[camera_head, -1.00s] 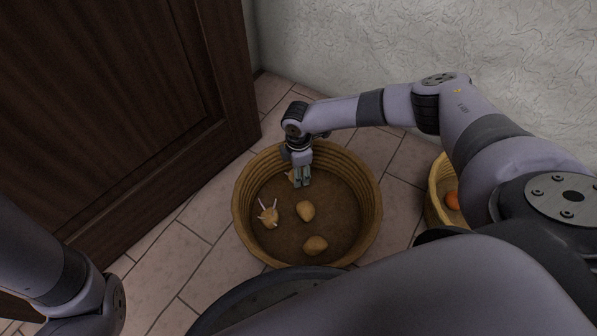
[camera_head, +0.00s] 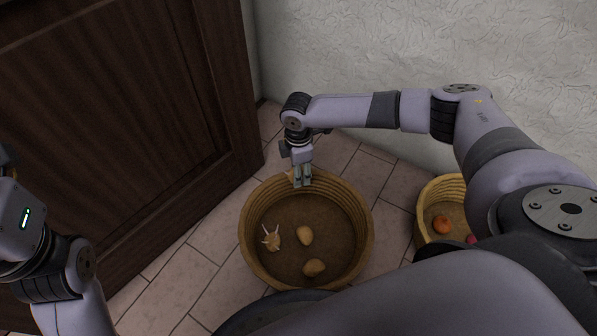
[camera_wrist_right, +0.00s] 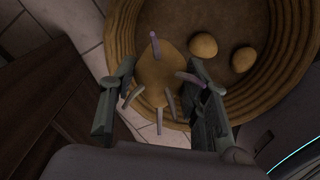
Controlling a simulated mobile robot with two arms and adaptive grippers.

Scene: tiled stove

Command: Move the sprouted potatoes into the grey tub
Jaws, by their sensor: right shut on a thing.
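My right gripper (camera_head: 303,182) is shut on a sprouted potato (camera_wrist_right: 160,72), held above the far rim of the large wicker basket (camera_head: 364,240). In the right wrist view pale and purplish sprouts stick out of it between the fingers. In the head view the gripper mostly hides it. Another sprouted potato (camera_head: 272,240) lies in the basket at the left, beside two smooth potatoes (camera_head: 305,235) (camera_head: 314,267). My left arm shows at the left edge, but its fingers are not visible. I cannot clearly make out the grey tub.
A second wicker basket (camera_head: 427,204) on the right holds an orange round item (camera_head: 441,224) and a reddish one, partly behind my arm. A dark wooden door (camera_head: 120,120) stands left and a plaster wall (camera_head: 400,60) behind. Bare floor tiles (camera_head: 190,262) lie left of the large basket.

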